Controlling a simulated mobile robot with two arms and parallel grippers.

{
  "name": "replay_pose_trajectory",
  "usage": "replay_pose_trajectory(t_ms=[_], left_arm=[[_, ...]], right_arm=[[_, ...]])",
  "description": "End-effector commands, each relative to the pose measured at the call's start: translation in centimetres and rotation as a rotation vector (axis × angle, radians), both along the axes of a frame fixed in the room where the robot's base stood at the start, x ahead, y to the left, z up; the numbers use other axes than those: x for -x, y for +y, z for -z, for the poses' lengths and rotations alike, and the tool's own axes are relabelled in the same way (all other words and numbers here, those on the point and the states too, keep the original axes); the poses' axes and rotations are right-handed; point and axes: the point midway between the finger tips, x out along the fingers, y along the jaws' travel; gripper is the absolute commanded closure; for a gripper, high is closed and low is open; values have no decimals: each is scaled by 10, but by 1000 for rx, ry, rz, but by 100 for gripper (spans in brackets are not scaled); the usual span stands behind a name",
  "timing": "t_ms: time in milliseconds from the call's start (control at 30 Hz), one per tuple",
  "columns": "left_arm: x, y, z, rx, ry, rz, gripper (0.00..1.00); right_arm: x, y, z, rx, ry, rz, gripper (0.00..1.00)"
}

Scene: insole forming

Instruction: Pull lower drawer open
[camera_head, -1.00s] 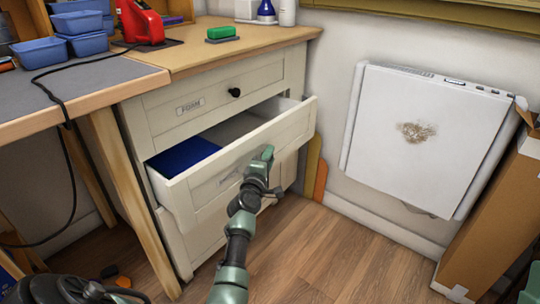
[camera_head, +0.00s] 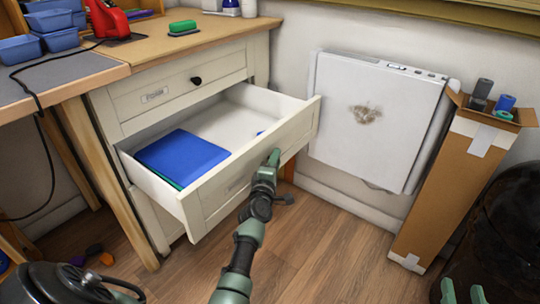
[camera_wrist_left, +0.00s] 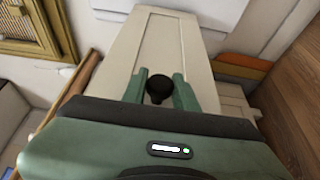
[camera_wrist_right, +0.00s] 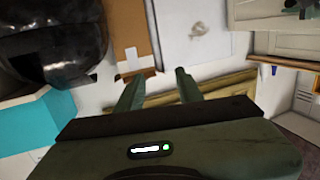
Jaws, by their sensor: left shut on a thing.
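The lower drawer (camera_head: 215,196) is pulled well out of the cream cabinet. It holds a blue sheet-like stack (camera_head: 182,157) with a green edge under it. My left gripper (camera_head: 272,160) is at the drawer's front. In the left wrist view its two fingers (camera_wrist_left: 160,92) are shut around a dark round knob (camera_wrist_left: 158,86) on the drawer front (camera_wrist_left: 170,45). The head view hides this knob. My right gripper (camera_head: 463,292) is at the bottom right edge, open and empty; its fingers also show apart in the right wrist view (camera_wrist_right: 160,90).
The upper drawer (camera_head: 180,85) is closed. A white panel (camera_head: 370,120) is on the wall at the right. A tall cardboard box (camera_head: 450,190) with rolls stands beside a black bin (camera_head: 500,230). Wooden floor (camera_head: 320,240) in front of the drawer is free.

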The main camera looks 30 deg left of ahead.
Motion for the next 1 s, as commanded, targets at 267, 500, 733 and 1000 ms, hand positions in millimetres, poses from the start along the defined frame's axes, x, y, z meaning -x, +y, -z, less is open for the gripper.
replay_pose_trajectory(t_ms=[267, 500, 733, 1000], left_arm=[[1, -6, 1, 2, 2, -1, 100], [1, -6, 2, 3, 1, -1, 100], [1, -6, 1, 2, 0, -1, 51], [4, -7, 0, 1, 1, -1, 51]], right_arm=[[2, -2, 12, 16, 62, 4, 64], [2, -2, 12, 16, 61, 4, 64], [2, -3, 12, 15, 60, 4, 64], [3, -3, 12, 18, 70, 5, 64]])
